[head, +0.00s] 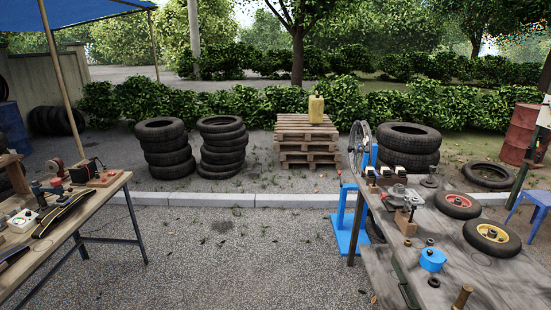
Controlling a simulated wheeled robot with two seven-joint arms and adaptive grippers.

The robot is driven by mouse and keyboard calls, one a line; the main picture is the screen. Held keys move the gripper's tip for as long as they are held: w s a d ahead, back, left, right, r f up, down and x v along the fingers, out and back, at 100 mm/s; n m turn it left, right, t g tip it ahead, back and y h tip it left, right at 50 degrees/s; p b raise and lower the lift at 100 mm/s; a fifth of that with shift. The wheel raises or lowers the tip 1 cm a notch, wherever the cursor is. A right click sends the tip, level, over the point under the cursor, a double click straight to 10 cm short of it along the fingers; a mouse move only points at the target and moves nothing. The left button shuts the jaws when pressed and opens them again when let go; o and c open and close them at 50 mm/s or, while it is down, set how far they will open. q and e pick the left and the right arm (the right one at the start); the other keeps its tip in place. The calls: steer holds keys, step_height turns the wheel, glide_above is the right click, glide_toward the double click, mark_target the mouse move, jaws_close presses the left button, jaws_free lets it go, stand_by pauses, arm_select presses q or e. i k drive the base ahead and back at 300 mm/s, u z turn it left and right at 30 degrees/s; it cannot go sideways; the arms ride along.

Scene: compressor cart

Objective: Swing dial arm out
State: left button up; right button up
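No dial arm can be made out for certain. A blue stand (347,218) rises from the ground at the left end of the right-hand bench. A spoked wheel (357,147) stands upright by the stand's upper part, at the bench's back left corner. A small grey metal device (400,196) sits on the bench near that corner; its details are too small to tell. Neither of my grippers is in view.
The right bench (455,240) carries two small wheels (457,205) (492,238) and a blue round part (432,259). The left bench (95,205) holds tools. Gravel between the benches is clear. Tyre stacks (166,148) and a pallet stack (305,140) stand behind.

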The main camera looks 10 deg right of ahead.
mark_target(366, 143)
steer(key=i, duration=2.55)
steer(key=z, duration=1.2)
